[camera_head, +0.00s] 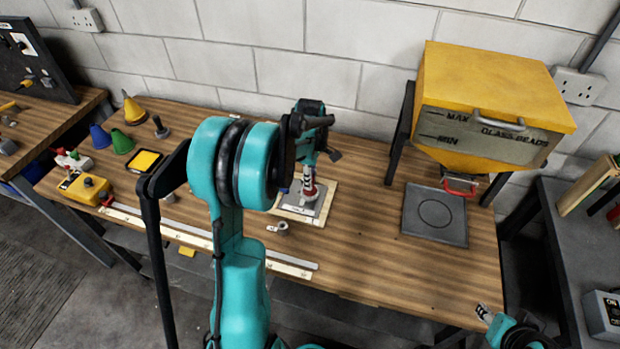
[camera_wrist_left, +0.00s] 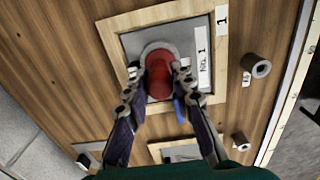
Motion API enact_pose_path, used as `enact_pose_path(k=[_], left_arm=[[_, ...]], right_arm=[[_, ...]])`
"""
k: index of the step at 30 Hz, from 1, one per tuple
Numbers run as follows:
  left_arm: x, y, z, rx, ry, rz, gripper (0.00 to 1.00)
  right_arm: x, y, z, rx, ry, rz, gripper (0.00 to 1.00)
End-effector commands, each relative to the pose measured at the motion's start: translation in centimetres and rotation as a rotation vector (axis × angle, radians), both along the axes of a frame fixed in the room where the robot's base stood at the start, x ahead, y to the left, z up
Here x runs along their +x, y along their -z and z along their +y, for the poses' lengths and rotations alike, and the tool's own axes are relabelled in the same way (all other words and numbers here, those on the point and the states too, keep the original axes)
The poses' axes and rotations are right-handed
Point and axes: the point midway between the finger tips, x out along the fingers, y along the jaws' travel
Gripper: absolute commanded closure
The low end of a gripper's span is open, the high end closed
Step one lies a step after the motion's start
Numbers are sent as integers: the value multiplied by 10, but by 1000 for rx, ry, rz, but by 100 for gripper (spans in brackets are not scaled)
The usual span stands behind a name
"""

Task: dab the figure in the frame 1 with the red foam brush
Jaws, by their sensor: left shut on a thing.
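My left gripper (camera_head: 309,190) is low over a pale wooden frame (camera_head: 331,199) on the bench. In the left wrist view my left gripper (camera_wrist_left: 160,80) is shut on the red foam brush (camera_wrist_left: 158,76), with a finger on each side of it. The brush is over the grey plate inside frame 1 (camera_wrist_left: 165,13), which bears a "1" tag and a "No. 1" label (camera_wrist_left: 203,57). A pale grey rounded shape (camera_wrist_left: 155,47) shows around the brush's far end. Whether the brush touches the plate is hidden. My right gripper (camera_head: 483,314) shows only partly at lower right.
A second frame (camera_wrist_left: 155,148) lies nearby. Grey cylinders (camera_wrist_left: 257,66) stand beside frame 1. A yellow glass-beads hopper (camera_head: 495,90) stands over a grey tray (camera_head: 435,238) at right. Cones (camera_head: 122,142) and a yellow pad (camera_head: 146,160) are at left. A long rail (camera_head: 220,246) lies along the front.

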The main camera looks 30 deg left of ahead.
Motion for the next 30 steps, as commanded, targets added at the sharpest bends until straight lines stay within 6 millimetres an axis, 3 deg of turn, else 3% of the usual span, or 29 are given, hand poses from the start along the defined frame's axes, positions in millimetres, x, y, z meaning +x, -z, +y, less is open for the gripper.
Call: enact_pose_path(k=[15,25,30], left_arm=[[0,-43,0,0,0,0,99],[0,-43,1,0,0,0,99],[-1,-50,10,0,-1,0,99]], right_arm=[[0,-30,0,0,0,0,60],[0,-30,0,0,0,0,60],[0,-57,0,0,0,0,60]])
